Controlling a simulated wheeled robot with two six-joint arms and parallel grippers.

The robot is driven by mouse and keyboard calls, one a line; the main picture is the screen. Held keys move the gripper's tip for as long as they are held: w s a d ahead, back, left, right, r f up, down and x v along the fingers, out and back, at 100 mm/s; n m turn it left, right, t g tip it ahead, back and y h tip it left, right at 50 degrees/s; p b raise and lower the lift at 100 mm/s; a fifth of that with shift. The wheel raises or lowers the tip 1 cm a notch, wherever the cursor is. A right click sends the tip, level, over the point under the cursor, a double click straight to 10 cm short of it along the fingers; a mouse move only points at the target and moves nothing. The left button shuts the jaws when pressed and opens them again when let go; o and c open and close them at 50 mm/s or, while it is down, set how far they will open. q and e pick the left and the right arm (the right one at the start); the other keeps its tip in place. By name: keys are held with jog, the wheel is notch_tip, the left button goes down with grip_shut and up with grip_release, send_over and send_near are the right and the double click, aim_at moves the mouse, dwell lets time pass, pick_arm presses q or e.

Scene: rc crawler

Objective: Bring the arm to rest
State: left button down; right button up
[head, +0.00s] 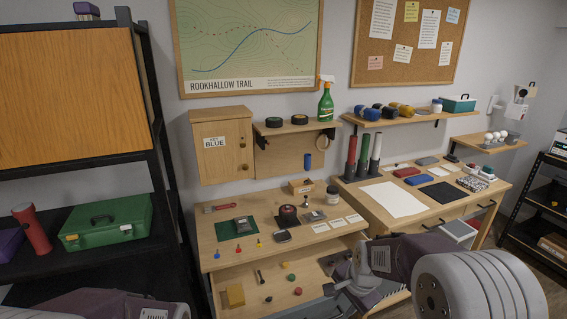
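My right arm comes in from the lower right, with a large pale ribbed joint in front. Its gripper (350,287) shows in front of the workbench (215,232), over the right end of the lower shelf. Its fingers are small and partly hidden by my own wrist, so I cannot tell whether they are open or shut, and I see nothing clearly held. My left arm shows only as a purple and grey link at the bottom left edge; its fingertips are outside the picture.
The left workbench carries small tools, a jar (333,195) and a green mat (228,229). The right bench has a white sheet (394,199). A green toolbox (106,222) stands on the black rack at left.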

jog(key=s+d+f+n+g, duration=0.1)
jog(key=s+f+n+g, duration=0.1)
jog(key=s+n, duration=0.9)
jog(key=s+f, duration=0.1)
jog(key=s, duration=0.4)
